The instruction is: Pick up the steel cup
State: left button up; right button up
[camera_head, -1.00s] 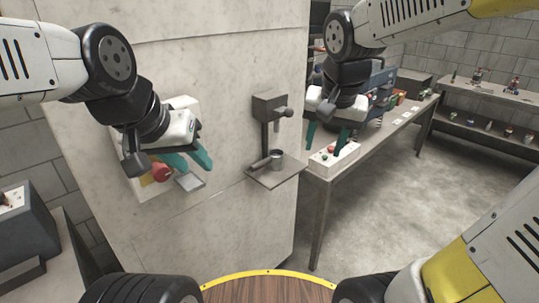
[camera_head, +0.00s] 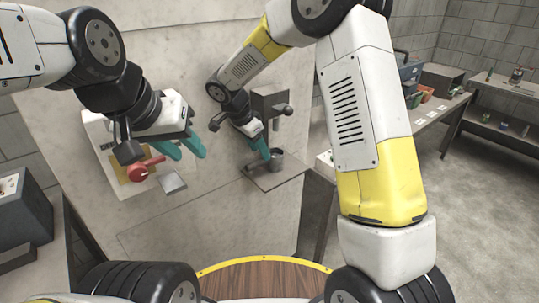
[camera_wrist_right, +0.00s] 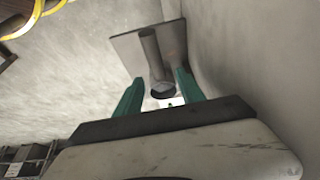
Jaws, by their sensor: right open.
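The steel cup (camera_head: 278,158) is a small grey cylinder standing on a flat grey shelf plate (camera_head: 270,179) that juts from the pale wall. My right gripper (camera_head: 266,155) is beside it, on its left in the head view, teal fingers reaching down to it and partly hiding it. In the right wrist view, the fingers (camera_wrist_right: 160,95) are apart, with a dark round shape between their tips and a grey cylinder beyond; I cannot tell which part is the cup. My left gripper (camera_head: 182,148) is open and empty before a wall panel, away from the cup.
A dark wall-mounted fixture (camera_head: 270,104) with a knob stands above the plate, close to my right gripper.

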jog(key=x, duration=0.6)
jog(key=shift+s+f, duration=0.1)
jog(key=shift+s, duration=0.1)
grip_shut()
dwell(1.1)
